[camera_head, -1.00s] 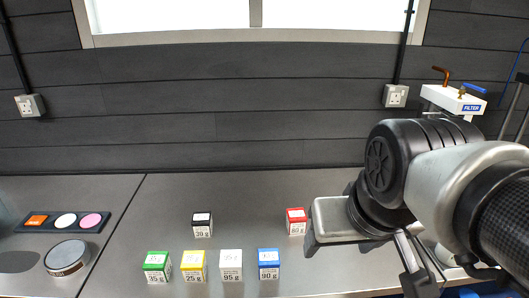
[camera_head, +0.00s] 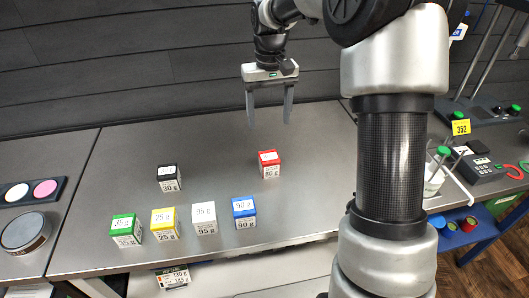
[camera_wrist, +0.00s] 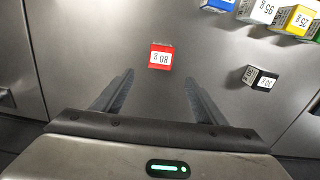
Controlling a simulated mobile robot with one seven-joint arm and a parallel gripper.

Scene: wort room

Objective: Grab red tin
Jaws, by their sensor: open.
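The red tin (camera_head: 269,164) is a small box with a white label on the grey steel bench, standing apart at the right of the tins. My gripper (camera_head: 270,118) is open and empty above and behind it, fingers pointing down at the bench. In the wrist view the red tin (camera_wrist: 160,57) lies just beyond the fingertips, roughly centred between the two fingers of my gripper (camera_wrist: 158,78). Its label reads 80 g. Nothing touches it.
A black tin (camera_head: 169,178) stands left of the red one. Green (camera_head: 125,230), yellow (camera_head: 165,224), white (camera_head: 204,218) and blue (camera_head: 243,212) tins form a row in front. Bench around the red tin is clear.

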